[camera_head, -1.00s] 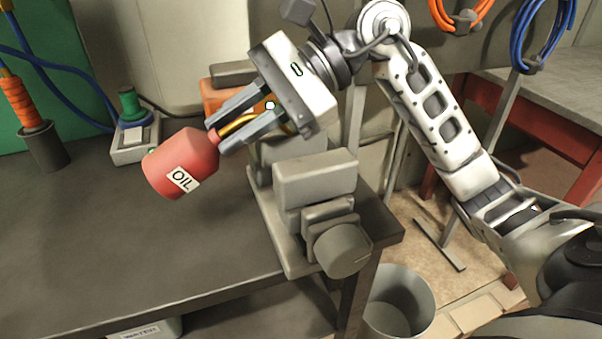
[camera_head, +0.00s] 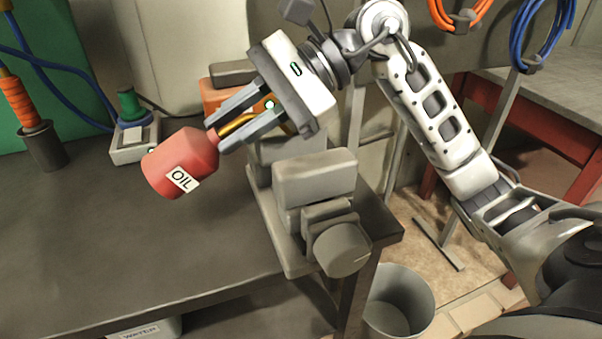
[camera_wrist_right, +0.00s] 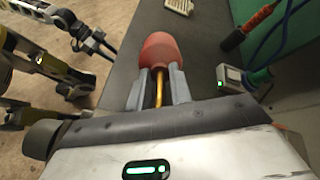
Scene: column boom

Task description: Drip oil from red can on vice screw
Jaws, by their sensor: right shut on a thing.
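The red oil can (camera_head: 180,160), with a white OIL label, is held tilted above the bench, left of the vice. My right gripper (camera_head: 222,128) is shut on its neck. The can's yellow spout (camera_head: 240,122) runs back between the fingers towards the palm. The can also shows in the right wrist view (camera_wrist_right: 160,48). The grey vice (camera_head: 315,177) stands at the bench's right corner, below and right of the gripper. A round grey part (camera_head: 342,248) sticks out at its front; the screw itself I cannot make out clearly. My left gripper (camera_wrist_right: 104,47) shows small in the right wrist view.
The dark bench (camera_head: 90,245) is clear at left and front. A grey box with a green knob (camera_head: 132,135) and an orange-handled tool in a holder (camera_head: 38,135) stand behind the can. A bin (camera_head: 400,300) stands on the floor below the vice.

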